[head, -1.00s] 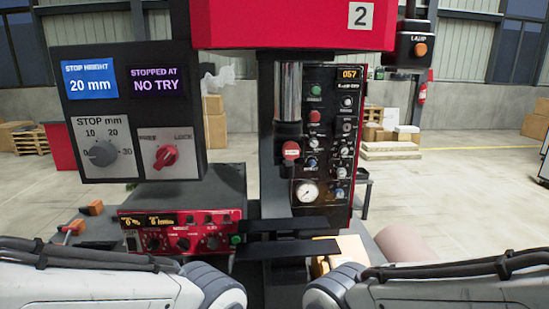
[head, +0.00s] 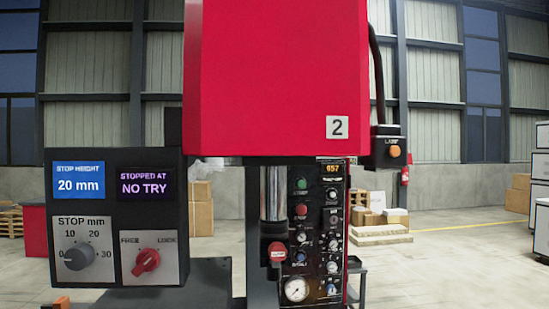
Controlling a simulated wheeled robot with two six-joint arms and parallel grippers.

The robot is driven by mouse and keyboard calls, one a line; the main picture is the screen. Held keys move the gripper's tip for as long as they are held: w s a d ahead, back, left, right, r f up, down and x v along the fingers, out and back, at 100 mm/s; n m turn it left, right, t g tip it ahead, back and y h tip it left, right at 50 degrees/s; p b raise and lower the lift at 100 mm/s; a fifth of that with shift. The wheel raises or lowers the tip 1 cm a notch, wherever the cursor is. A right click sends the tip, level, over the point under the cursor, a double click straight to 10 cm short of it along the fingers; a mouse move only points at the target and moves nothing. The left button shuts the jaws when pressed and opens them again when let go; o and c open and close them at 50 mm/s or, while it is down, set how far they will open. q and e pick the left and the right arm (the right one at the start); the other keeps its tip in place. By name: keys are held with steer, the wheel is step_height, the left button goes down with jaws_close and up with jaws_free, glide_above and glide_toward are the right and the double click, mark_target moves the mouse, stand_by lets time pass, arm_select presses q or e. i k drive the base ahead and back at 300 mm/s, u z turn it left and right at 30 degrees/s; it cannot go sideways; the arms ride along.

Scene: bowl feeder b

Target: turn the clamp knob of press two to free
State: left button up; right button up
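Press two has a red head (head: 290,80) with a "2" plate (head: 337,127). Its dark control box (head: 115,165) is at the left. The clamp knob (head: 147,261) is red and sits on a pale plate (head: 170,275) on the box's lower right, between the words FREE at left and LOCK at right. It looks tilted toward the upper right, the LOCK side, but its pointer is small. Nothing touches it. Neither of my grippers is in view.
A grey stop knob (head: 78,258) is beside the clamp knob. Displays read 20 mm (head: 79,183) and NO TRY (head: 145,186). The ram (head: 272,195) and a panel of buttons (head: 320,235) stand to the right. A lamp box (head: 387,149) hangs farther right. Open floor lies behind.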

mark_target(277, 252)
steer(key=z, duration=0.75)
steer(key=k, duration=1.2)
steer(key=u, duration=1.35)
steer(key=i, duration=0.5)
